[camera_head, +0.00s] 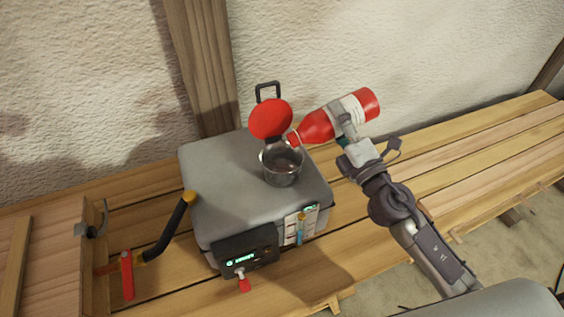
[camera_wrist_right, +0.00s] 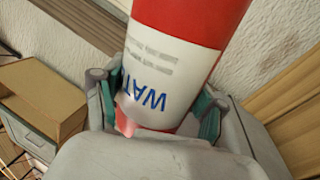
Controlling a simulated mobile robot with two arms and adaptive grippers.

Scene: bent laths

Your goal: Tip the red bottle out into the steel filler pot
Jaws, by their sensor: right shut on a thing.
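The red bottle (camera_head: 317,127) has a white label and is tilted, its neck low and to the left, its base up and to the right. My right gripper (camera_head: 347,124) is shut around its label. In the right wrist view the bottle (camera_wrist_right: 180,20) fills the space between the fingers (camera_wrist_right: 155,110), and its label shows blue letters. The steel filler pot (camera_head: 281,175) stands on a grey box, its red lid (camera_head: 270,118) raised on the far side. The bottle's mouth is at the pot's rim, over its right side. Whether liquid runs is too small to tell. My left gripper is not in view.
The grey box (camera_head: 215,170) has a display panel (camera_head: 245,258) on its front. A red clamp (camera_head: 127,275) and a black-handled tool (camera_head: 170,227) lie to its left. Wooden planks (camera_head: 455,165) run to the right, bare there. A wall and post stand behind.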

